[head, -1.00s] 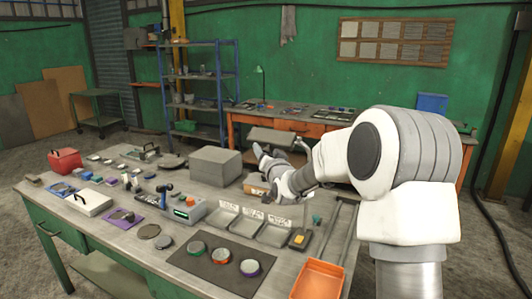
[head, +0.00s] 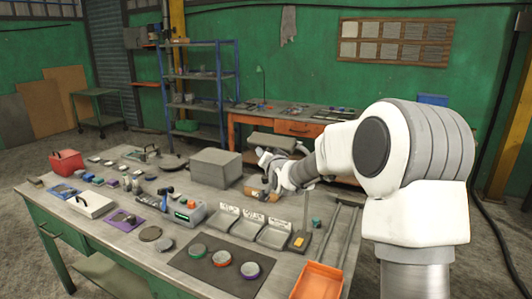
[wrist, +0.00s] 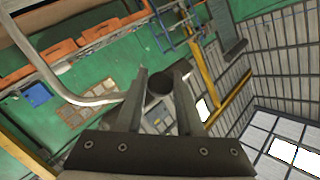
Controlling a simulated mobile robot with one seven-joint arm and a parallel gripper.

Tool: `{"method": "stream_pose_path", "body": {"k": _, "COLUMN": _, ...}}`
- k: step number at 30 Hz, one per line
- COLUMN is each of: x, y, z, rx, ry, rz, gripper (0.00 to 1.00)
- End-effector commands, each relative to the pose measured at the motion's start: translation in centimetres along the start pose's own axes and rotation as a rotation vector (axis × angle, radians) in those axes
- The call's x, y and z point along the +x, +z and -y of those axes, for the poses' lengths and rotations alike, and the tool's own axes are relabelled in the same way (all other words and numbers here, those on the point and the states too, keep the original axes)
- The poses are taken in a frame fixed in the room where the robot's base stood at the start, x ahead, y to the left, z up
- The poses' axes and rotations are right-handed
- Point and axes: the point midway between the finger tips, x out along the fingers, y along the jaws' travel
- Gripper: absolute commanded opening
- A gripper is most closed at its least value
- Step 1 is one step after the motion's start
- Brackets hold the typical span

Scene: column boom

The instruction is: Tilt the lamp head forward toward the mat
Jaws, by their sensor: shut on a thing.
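The lamp head appears to be the flat grey panel (head: 272,141) above the far side of the bench in the head view. My gripper (head: 262,160) is just below it, small and partly hidden by my arm. In the wrist view my gripper (wrist: 158,78) has its fingers closed around a dark round-ended bar (wrist: 160,83). Whether this bar belongs to the lamp head cannot be made out. The dark mat (head: 206,268) lies flat at the bench's front, with several round pucks with coloured rims on it.
A grey box (head: 216,168) stands left of my gripper. Labelled trays (head: 243,230), a thin upright post (head: 305,212) and an orange tray (head: 317,282) lie nearer. A pale curved tube (wrist: 80,98) passes left of the fingers in the wrist view.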

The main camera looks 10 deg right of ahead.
Motion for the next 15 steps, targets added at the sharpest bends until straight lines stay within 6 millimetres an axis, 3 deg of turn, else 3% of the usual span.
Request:
{"method": "stream_pose_path", "body": {"k": 1, "x": -0.2, "y": -1.0, "z": 0.6, "rx": 0.024, "ry": 0.012, "rz": 0.020, "gripper": 0.00}}
{"method": "stream_pose_path", "body": {"k": 15, "x": -0.7, "y": -2.9, "z": 1.9, "rx": 0.303, "ry": 0.166, "rz": 0.325, "gripper": 0.00}}
